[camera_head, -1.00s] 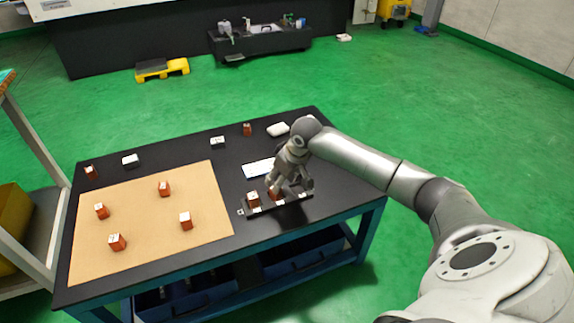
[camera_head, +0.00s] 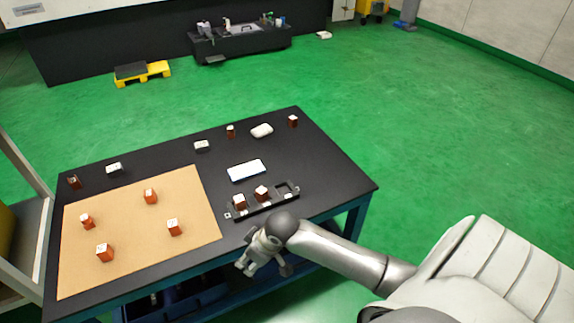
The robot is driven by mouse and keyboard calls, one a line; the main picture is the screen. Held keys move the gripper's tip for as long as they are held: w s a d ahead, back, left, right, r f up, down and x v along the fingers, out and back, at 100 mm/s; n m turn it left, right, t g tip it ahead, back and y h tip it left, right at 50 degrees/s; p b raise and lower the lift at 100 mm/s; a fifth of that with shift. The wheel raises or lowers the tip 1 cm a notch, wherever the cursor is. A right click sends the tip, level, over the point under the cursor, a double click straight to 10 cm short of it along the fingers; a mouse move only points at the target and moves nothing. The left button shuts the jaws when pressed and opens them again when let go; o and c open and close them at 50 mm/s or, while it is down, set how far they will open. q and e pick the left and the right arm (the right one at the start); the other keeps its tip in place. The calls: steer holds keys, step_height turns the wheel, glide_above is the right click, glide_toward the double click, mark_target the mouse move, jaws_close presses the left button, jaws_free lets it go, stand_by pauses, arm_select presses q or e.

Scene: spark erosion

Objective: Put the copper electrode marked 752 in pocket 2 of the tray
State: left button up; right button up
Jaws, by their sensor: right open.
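The dark tray (camera_head: 264,208) lies near the front right of the table. One copper electrode (camera_head: 240,202) with a white top stands in its left pocket and another (camera_head: 262,194) in its middle pocket. The right pocket (camera_head: 286,188) looks empty. My right gripper (camera_head: 262,263) is open and empty, in front of the tray by the table's front edge, apart from both electrodes. Several more copper electrodes, such as this one (camera_head: 173,227), stand on the tan mat. The marks on the tops are too small to read. My left gripper is out of view.
The tan mat (camera_head: 130,222) covers the table's left part. A white-and-blue flat item (camera_head: 247,170) lies behind the tray, and a white rounded object (camera_head: 262,130) is farther back. Other electrodes (camera_head: 230,131) stand along the back. The table's right end is clear.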

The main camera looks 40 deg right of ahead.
steer(key=s+a+f+m+g, duration=0.1)
steer(key=s+f, duration=0.4)
steer(key=s, duration=0.3)
steer(key=s+a+f+h, duration=0.1)
steer(key=s+f, duration=0.4)
steer(key=s, duration=0.4)
steer(key=shift+s+a+m+g+h, duration=0.25)
steer(key=shift+a+m+g+h, duration=0.05)
steer(key=shift+m+g, duration=0.1)
steer(key=shift+f, duration=0.1)
